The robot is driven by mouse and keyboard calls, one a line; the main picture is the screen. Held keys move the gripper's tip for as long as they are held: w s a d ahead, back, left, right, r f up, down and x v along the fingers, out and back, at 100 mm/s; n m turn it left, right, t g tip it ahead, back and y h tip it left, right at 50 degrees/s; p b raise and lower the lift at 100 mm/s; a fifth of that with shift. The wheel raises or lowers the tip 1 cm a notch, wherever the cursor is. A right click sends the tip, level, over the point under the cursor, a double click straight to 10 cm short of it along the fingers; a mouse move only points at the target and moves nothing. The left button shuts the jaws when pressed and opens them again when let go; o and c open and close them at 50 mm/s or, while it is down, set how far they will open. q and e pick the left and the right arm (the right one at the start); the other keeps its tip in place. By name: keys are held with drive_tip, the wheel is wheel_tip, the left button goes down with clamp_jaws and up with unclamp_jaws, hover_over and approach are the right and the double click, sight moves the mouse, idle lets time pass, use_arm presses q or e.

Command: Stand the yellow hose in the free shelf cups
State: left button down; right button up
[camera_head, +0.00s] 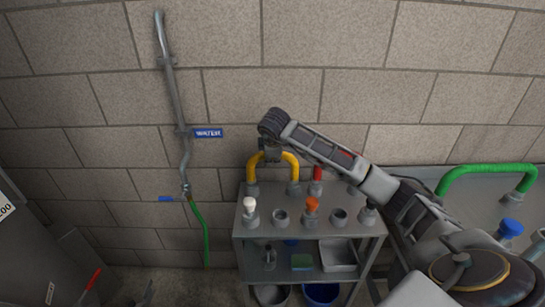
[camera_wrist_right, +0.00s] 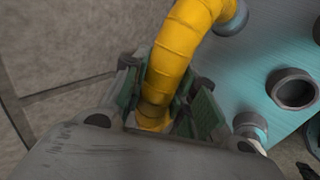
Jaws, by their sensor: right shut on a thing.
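The yellow hose (camera_head: 291,163) is bent in an arch over the back of the grey shelf top (camera_head: 264,234). Its two ends point down, with grey fittings at the back row; I cannot tell whether they sit in cups or just above them. My right gripper (camera_head: 270,154) is shut on the hose near the top of its left side. In the right wrist view the yellow hose (camera_wrist_right: 178,55) runs between the green-padded fingers of the gripper (camera_wrist_right: 160,100). Two empty cups (camera_head: 280,217) (camera_head: 339,217) stand in the front row. My left gripper is out of view.
A white-topped fitting (camera_head: 249,206) and an orange-topped one (camera_head: 311,205) stand in the front row, a red one (camera_head: 317,174) behind. A green hose (camera_head: 487,168) arches over the metal surface at right. The block wall with a pipe (camera_head: 174,95) is close behind.

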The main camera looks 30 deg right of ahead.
idle(0.3)
drive_tip(key=o, duration=1.1)
drive_tip(key=shift+f, duration=0.15)
drive_tip(key=v, duration=1.2)
drive_tip(key=shift+d, duration=0.1)
